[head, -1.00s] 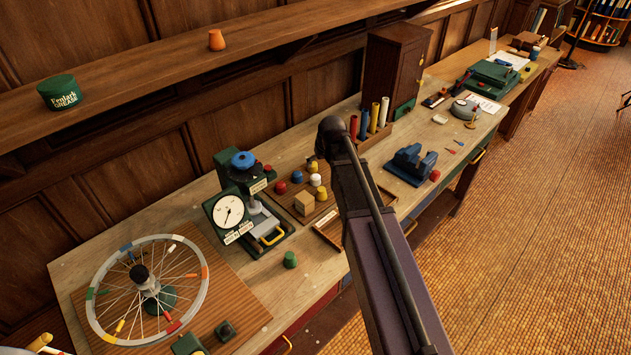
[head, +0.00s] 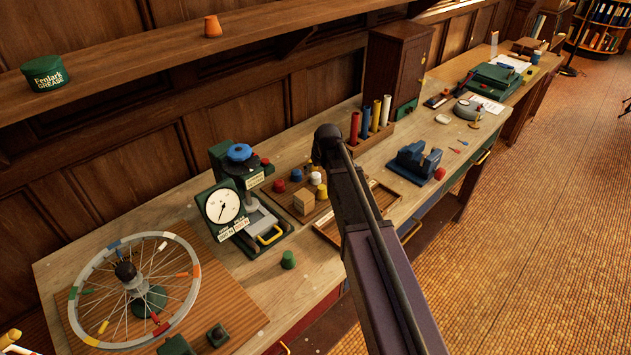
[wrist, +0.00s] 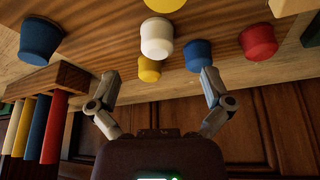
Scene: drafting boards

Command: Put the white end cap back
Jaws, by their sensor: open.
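The white end cap (wrist: 157,38) stands among other coloured caps on a wooden board in the wrist view, just beyond my fingertips and roughly centred between them. The cap also shows in the head view (head: 315,178), close left of my arm. My gripper (wrist: 160,80) is open and empty, a finger on each side. A yellow cap (wrist: 149,70) shows between the fingers, and a blue cap (wrist: 198,55) is by the right fingertip. A white tube (head: 386,109) stands in a rack with red, blue and yellow tubes. In the head view my arm hides the gripper.
A red cap (wrist: 258,42) and a dark blue cap (wrist: 40,40) flank the group. A spoked wheel (head: 83,280) lies further left. A blue fixture (head: 415,160) is to the right.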

